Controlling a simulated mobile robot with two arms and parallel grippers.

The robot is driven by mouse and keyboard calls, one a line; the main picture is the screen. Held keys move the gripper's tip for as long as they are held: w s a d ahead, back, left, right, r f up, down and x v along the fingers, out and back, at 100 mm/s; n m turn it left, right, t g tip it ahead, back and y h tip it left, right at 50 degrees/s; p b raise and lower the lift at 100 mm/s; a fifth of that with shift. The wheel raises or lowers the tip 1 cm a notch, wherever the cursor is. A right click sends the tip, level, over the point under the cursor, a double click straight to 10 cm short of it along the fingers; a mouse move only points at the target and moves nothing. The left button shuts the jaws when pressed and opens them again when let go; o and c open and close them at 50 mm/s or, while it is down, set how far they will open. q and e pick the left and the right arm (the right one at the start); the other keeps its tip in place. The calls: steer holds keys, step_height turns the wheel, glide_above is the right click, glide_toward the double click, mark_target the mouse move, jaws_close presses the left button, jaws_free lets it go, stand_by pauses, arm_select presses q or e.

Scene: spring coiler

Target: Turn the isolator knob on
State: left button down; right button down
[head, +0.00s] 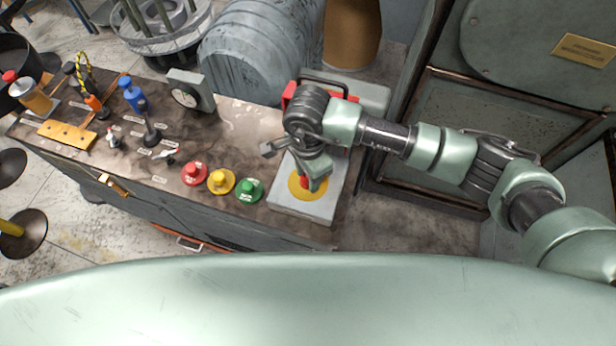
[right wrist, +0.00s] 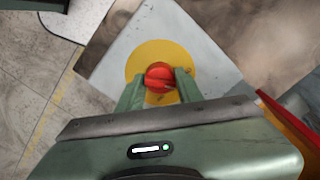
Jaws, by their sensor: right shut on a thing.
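The isolator knob (right wrist: 159,76) is red and round in the right wrist view, on a yellow disc (right wrist: 176,52) set on a pale grey box. In the head view the grey box (head: 300,207) stands at the right end of the bench, with the yellow disc (head: 297,191) on top. My right gripper (right wrist: 158,84) comes down from above, its two green fingers shut on the knob, one on each side. In the head view my right gripper (head: 315,184) hides most of the knob. My left gripper is not in view.
Red (head: 194,174), yellow (head: 221,181) and green (head: 249,190) buttons sit in a row left of the box. A gauge (head: 186,95), a black-stemmed lever (head: 152,134) and a blue bottle-like part (head: 133,95) stand farther left. A red-edged case is behind my right wrist.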

steer(key=m+b, duration=0.1)
steer(key=m, duration=0.1)
steer(key=m+b, duration=0.1)
steer(key=b, duration=0.1)
steer(key=shift+f+m, duration=0.2)
steer(key=shift+m, duration=0.2)
steer(key=m+b, duration=0.3)
steer(key=shift+m, duration=0.3)
steer(key=m+b, duration=0.3)
steer(key=shift+r, duration=0.1)
steer(key=shift+r+m+b, duration=0.15)
steer(key=shift+m+b, duration=0.65)
steer(key=shift+m, duration=0.5)
steer(key=c, duration=0.9)
jaws_free()
